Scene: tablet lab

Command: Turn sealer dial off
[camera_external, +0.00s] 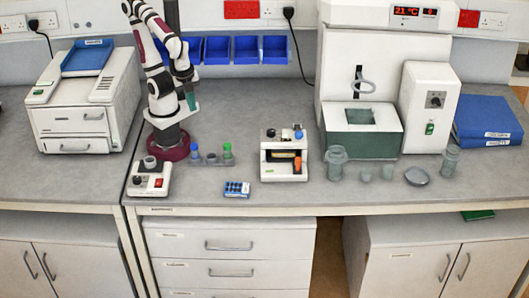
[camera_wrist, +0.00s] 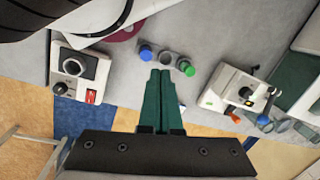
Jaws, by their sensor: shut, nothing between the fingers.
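The likely sealer is a white bench device (camera_external: 284,172) right of my arm, with a dark slot across its front. On it are a blue knob (camera_external: 298,133), a small dark knob (camera_external: 270,133) and an orange handle (camera_external: 298,163). The device (camera_wrist: 222,90) also shows at the right of the wrist view. I cannot tell which knob is the dial, or its setting. My gripper (camera_external: 191,101) is shut and empty, raised above the bench left of the device. Its green fingers (camera_wrist: 164,76) lie together in the wrist view.
A white control box (camera_external: 149,184) with a round dial and red switch stands front left. A rack with blue (camera_external: 194,151) and green (camera_external: 228,150) caps lies between it and the device. A blister pack (camera_external: 237,189) is near the front edge. Glassware (camera_external: 337,167) stands right.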

